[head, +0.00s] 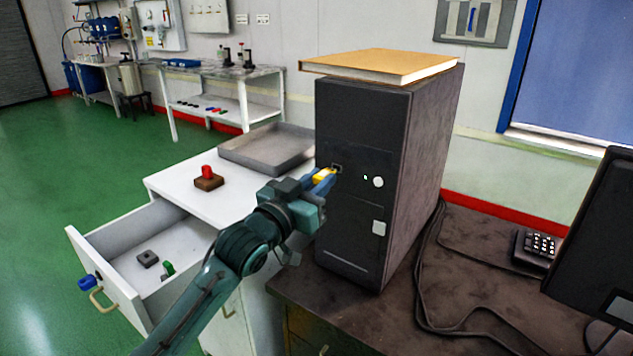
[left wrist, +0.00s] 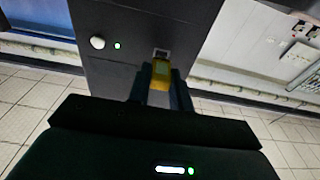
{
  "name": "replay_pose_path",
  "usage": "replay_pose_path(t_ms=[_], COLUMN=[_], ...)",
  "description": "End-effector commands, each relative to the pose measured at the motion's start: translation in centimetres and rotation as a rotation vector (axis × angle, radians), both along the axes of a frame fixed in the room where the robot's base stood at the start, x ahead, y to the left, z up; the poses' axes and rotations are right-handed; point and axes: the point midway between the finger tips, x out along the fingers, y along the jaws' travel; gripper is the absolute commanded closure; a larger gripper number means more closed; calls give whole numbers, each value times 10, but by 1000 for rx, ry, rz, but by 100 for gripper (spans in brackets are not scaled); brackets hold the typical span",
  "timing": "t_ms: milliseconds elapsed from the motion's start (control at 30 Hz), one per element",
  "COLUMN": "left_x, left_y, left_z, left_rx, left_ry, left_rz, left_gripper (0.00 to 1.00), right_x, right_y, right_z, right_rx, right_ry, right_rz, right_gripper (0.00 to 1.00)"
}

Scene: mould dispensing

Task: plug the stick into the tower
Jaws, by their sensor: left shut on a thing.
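The tower (head: 365,215) is a dark computer case standing upright on the dark desk. A small port (head: 336,168) is on its front face, left of a lit round button; the port also shows in the left wrist view (left wrist: 161,53). My left gripper (head: 321,180) is shut on the yellow stick (head: 324,176) in front of the port. In the left wrist view the stick (left wrist: 160,75) points at the port, with its tip very close to it. I cannot tell whether the tip touches or enters it. My right gripper is not in view.
A book (head: 385,66) lies on top of the tower. A grey tray (head: 268,148) and a red-topped brown block (head: 208,178) are on the white cabinet (head: 165,180), whose drawer (head: 110,290) is open. Cables (head: 430,290), a keypad (head: 536,247) and a monitor (head: 598,240) are at right.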

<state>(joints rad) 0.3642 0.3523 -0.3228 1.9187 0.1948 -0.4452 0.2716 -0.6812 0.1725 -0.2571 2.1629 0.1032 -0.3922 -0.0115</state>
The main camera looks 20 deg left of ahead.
Motion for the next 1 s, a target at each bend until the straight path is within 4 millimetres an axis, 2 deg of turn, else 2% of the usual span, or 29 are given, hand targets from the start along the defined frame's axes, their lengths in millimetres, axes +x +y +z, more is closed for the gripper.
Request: replay_pose_path(t_ms=[1000], left_x=[0], left_y=[0], left_z=[0], left_rx=[-1], left_ry=[-1], left_rz=[0], left_gripper=[100], right_x=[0], right_y=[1], right_z=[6], right_rx=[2], right_ry=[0], right_rz=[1], right_gripper=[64])
